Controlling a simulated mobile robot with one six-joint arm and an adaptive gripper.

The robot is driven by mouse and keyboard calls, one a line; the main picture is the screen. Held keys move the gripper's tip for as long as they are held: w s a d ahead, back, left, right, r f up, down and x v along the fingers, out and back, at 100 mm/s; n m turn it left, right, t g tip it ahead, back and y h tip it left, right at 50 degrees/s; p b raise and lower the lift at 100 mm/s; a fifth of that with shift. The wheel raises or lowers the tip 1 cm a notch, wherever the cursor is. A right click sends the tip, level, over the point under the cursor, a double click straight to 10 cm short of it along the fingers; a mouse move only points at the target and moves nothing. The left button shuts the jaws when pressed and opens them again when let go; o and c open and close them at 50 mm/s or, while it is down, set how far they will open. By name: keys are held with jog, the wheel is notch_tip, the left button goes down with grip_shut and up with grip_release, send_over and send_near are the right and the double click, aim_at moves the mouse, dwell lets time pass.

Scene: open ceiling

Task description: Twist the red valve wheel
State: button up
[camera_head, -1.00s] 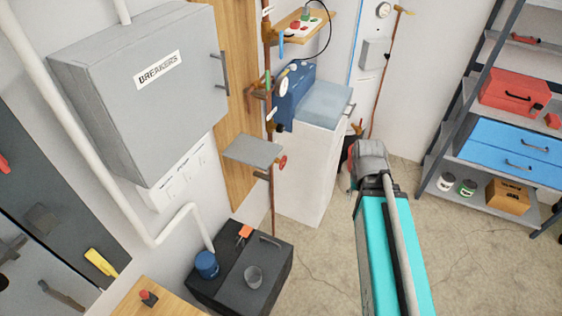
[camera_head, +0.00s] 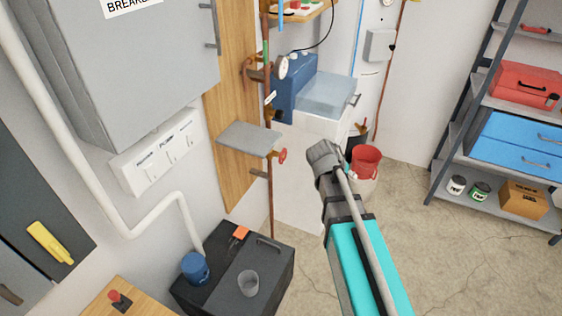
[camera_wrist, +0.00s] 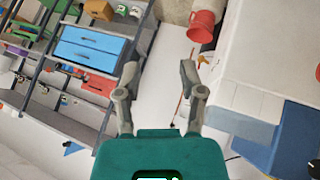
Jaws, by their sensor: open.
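The red valve wheel (camera_head: 283,156) is a small wheel on the copper pipe, beside the right end of a grey shelf plate, in the head view. My arm's grey end stands to the right of the wheel in the picture, with a gap between them. My gripper (camera_wrist: 160,82) is open and empty in the wrist view, its two grey fingers apart. A small red shape at the right edge of the wrist view may be the wheel, but it is cut off. The fingers do not show clearly in the head view.
The grey shelf plate (camera_head: 249,138) juts out left of the wheel. A white cabinet (camera_head: 301,200) stands behind, with a blue box (camera_head: 292,95) above. A red bucket (camera_head: 366,161) is right of my arm. A black box (camera_head: 235,270) is below. Floor at right is clear.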

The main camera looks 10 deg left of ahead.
jog(key=w+a+f+t+h+b, duration=0.1)
jog(key=w+a+f+t+b, duration=0.2)
jog(key=w+a+f+b, duration=0.4)
jog(key=t+y+b, duration=0.1)
jog(key=t+b, duration=0.8)
jog(key=b, duration=1.1)
send_near(280, 155)
jog(key=shift+s+a+r, duration=0.15)
jog(key=shift+s, duration=0.3)
jog(key=shift+w, duration=0.1)
jog(key=x, duration=1.3)
jog(key=shift+w, duration=0.25)
jog(key=shift+c, duration=0.2)
